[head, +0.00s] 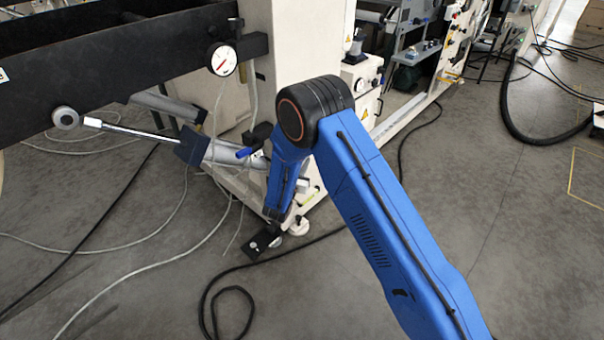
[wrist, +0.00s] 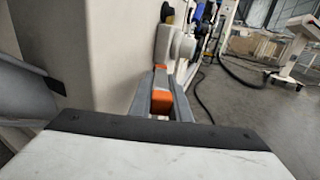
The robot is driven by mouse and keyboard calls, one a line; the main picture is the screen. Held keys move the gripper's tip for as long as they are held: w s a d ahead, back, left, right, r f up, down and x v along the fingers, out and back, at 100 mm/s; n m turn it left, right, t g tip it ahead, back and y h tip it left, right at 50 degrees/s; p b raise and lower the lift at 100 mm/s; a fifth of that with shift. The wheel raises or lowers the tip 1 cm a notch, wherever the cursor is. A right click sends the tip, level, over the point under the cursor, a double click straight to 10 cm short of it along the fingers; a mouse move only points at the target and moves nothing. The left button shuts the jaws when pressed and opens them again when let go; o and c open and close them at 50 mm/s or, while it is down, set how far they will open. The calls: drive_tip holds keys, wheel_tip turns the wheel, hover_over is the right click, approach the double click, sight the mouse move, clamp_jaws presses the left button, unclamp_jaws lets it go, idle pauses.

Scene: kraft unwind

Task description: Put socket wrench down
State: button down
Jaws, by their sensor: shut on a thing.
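In the wrist view my gripper (wrist: 163,98) points forward with its two grey fingers close together. An orange piece (wrist: 162,102) sits between the fingers. It seems to be part of the socket wrench, but the rest of the wrench cannot be made out. The held piece is beside a pale machine column, and I cannot see it resting on anything. In the head view my blue arm bends down in front of this column. My fingers and the wrench cannot be made out clearly there.
The pale machine column (head: 296,45) stands close by; it fills the left of the wrist view (wrist: 85,55). A black beam (head: 120,62) with a dial gauge (head: 222,60) crosses the upper left. Cables (head: 165,258) lie on the grey floor. Open floor (head: 480,215) lies to the right.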

wheel_tip(320, 180, down, 5)
drive_tip(key=shift+r, duration=0.1)
drive_tip(key=shift+w+a+f, duration=0.15)
drive_tip(key=shift+f, duration=0.15)
drive_tip(key=c, duration=1.7)
unclamp_jaws()
drive_tip(key=shift+f, duration=0.1)
drive_tip(key=shift+o, duration=0.2)
drive_tip(key=v, duration=1.2)
